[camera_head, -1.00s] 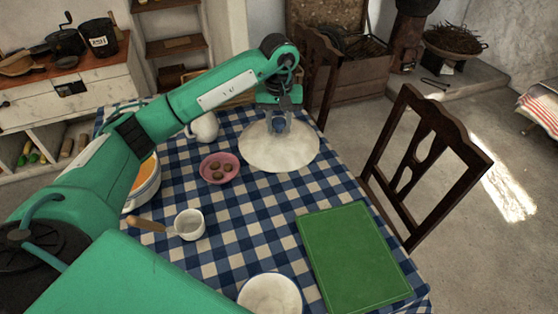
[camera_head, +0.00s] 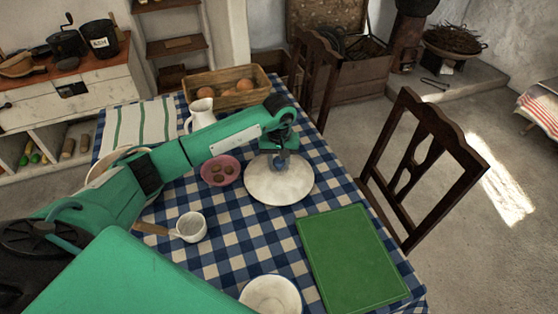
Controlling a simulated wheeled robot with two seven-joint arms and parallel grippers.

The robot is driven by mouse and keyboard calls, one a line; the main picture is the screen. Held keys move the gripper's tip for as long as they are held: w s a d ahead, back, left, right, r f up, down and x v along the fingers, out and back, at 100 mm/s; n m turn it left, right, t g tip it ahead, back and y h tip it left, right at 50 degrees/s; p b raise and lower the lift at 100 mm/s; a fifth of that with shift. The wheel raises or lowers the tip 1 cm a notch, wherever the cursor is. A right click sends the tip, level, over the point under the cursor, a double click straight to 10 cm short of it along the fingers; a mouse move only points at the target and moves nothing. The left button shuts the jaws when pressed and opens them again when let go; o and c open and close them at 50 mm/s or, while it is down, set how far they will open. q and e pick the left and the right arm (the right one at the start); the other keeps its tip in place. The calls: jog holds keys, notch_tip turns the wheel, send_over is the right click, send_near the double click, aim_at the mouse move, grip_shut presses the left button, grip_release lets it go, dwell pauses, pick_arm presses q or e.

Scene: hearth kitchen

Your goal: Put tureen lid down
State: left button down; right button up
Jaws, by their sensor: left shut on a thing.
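The tureen lid (camera_head: 272,187), a round off-white disc, is low over the checked tablecloth (camera_head: 240,240), right of the pink bowl; I cannot tell whether it touches the cloth. My left gripper (camera_head: 281,162) points down at the middle of the lid and is shut on its knob, which the fingers mostly hide. The tureen (camera_head: 103,168) is at the left of the table, mostly hidden behind my left arm. My right gripper is not in view.
Near the lid are a pink bowl (camera_head: 220,171) with brown pieces and a green board (camera_head: 352,258). A white cup (camera_head: 190,227), white bowl (camera_head: 270,296), white jug (camera_head: 199,113), striped towel (camera_head: 140,124) and wooden crate (camera_head: 232,88) also stand around. A chair (camera_head: 420,160) is at right.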

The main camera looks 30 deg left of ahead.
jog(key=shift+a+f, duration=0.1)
pick_arm(q)
jog(key=c, duration=1.4)
grip_release()
jog(key=shift+f, duration=0.1)
jog(key=shift+c, duration=0.2)
jog(key=o, duration=0.4)
jog(key=shift+o, duration=0.2)
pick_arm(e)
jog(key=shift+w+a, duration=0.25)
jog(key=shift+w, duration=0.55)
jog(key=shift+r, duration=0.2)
